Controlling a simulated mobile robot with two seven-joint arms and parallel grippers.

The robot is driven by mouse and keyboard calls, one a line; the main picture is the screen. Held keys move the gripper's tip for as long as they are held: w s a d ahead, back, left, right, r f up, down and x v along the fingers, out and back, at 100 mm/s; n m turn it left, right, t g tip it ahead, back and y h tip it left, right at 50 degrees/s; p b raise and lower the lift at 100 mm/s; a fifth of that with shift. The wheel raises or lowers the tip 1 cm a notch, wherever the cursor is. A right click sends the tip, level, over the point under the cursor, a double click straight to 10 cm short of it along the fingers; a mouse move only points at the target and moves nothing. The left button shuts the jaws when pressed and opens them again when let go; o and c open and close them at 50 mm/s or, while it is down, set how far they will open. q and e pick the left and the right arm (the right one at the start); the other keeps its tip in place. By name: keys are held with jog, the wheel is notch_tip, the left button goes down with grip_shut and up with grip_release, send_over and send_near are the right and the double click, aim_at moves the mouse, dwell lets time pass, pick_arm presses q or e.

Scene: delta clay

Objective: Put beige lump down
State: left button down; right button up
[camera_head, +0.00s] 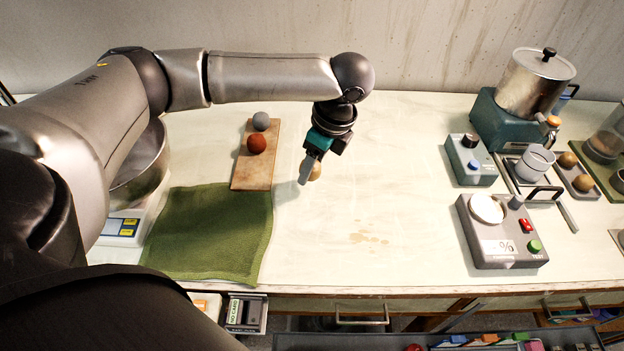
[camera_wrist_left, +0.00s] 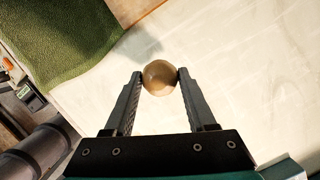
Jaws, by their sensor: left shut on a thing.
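The beige lump (camera_wrist_left: 159,77) is a round, smooth ball held between the fingertips of my left gripper (camera_wrist_left: 159,82) in the left wrist view. In the head view the lump (camera_head: 315,171) shows partly behind the fingers of my left gripper (camera_head: 308,172). The gripper is shut on it, over the pale table (camera_head: 390,190), to the right of the wooden board. I cannot tell whether the lump touches the tabletop. My right gripper is not in view.
The wooden board (camera_head: 252,179) bears a red-brown ball (camera_head: 256,143) and a grey ball (camera_head: 260,121). A green cloth (camera_head: 210,232) lies at front left. Grey devices, including one with a white dish (camera_head: 486,208), and a metal pot (camera_head: 535,82) stand at right. The middle of the table is clear.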

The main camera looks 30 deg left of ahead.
aim_at(312, 180)
pick_arm(q)
jog(key=shift+f+b, duration=0.45)
jog(key=shift+f, duration=1.6)
jog(key=shift+f, duration=0.1)
jog(key=shift+c, duration=1.1)
grip_release()
